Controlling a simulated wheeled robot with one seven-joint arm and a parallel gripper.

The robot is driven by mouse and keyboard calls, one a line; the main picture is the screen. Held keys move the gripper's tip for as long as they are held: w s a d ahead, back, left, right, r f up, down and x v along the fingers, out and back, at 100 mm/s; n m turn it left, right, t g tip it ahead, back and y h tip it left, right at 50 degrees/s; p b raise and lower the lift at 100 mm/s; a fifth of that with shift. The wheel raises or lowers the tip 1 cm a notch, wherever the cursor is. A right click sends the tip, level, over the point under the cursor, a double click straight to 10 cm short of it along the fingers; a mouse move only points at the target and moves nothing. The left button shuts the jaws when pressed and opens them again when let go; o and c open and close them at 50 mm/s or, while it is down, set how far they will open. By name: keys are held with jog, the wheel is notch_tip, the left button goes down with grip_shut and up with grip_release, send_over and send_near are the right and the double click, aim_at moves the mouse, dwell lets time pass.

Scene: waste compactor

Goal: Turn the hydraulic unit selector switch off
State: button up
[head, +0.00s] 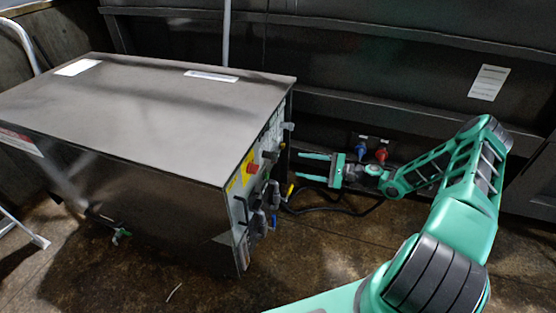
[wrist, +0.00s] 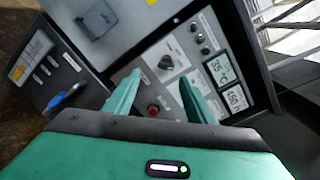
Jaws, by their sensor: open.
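The hydraulic unit (head: 130,125) is a large dark box at the left in the head view, with its control panel (head: 240,205) seen edge-on. In the wrist view, a black rotary knob, apparently the selector switch (wrist: 166,62), sits on a light square plate on the panel. My gripper (head: 299,167) is open and points at the panel from the right. In the wrist view my gripper (wrist: 160,77) has its two green fingers spread, with the knob between and beyond their tips. No contact with it shows. The knob's markings are too small to read.
A red button (wrist: 153,110) shows between the fingers, below the knob. Lit displays (wrist: 221,68) are at its right. A blue-handled part (wrist: 66,97) is at the left. A grey box (wrist: 99,19) is above. Blue and red connectors (head: 381,154) are on the back wall.

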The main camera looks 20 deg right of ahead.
jog(key=t, duration=0.1)
send_near(270, 156)
jog(key=w+a+f, duration=0.1)
jog(key=w+a, duration=0.3)
jog(key=shift+w+m, duration=0.4)
jog(key=shift+a, duration=0.1)
jog(key=shift+c, duration=0.3)
